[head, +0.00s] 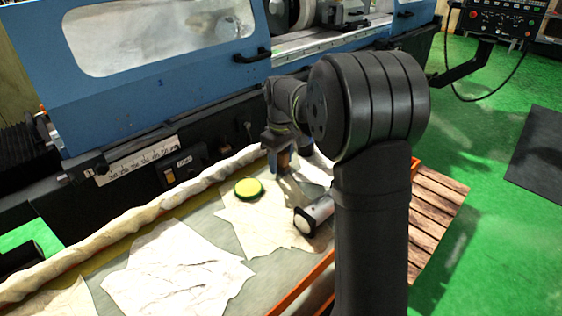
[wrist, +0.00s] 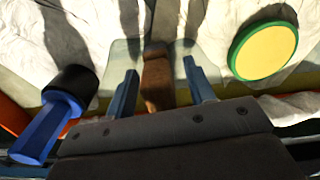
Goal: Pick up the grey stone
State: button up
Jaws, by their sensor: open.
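My gripper (head: 285,152) is low over the covered table in the head view, with its blue fingers apart. In the wrist view my gripper (wrist: 160,70) is open around a narrow brown block (wrist: 157,82), one finger on each side. Gaps show between the block and both fingers. The block looks brown rather than grey, and I cannot tell whether it is the grey stone; no other plainly grey stone shows. A brown patch of the block (head: 283,161) also shows between the fingers in the head view. Its lower end is hidden behind my gripper body in the wrist view.
A yellow disc with a green rim (head: 249,188) lies left of my gripper. The wrist view shows a blue-handled black-headed tool (wrist: 62,108). Pale cloths (head: 175,272) cover parts of the table. The blue grinder (head: 150,90) stands behind.

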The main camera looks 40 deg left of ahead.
aim_at(285, 151)
jog(key=shift+f, duration=0.35)
grip_shut()
jog(key=shift+r, duration=0.1)
jog(key=shift+r, duration=0.55)
jog(key=r, duration=0.2)
jog(key=d+r, duration=0.1)
jog(key=shift+w+r, duration=0.3)
jog(key=shift+r, duration=0.05)
jog(key=w+d+r, duration=0.4)
jog(key=d+r, duration=0.2)
jog(key=d, duration=0.3)
jog(key=shift+w+d, duration=0.2)
jog(key=shift+d, duration=0.1)
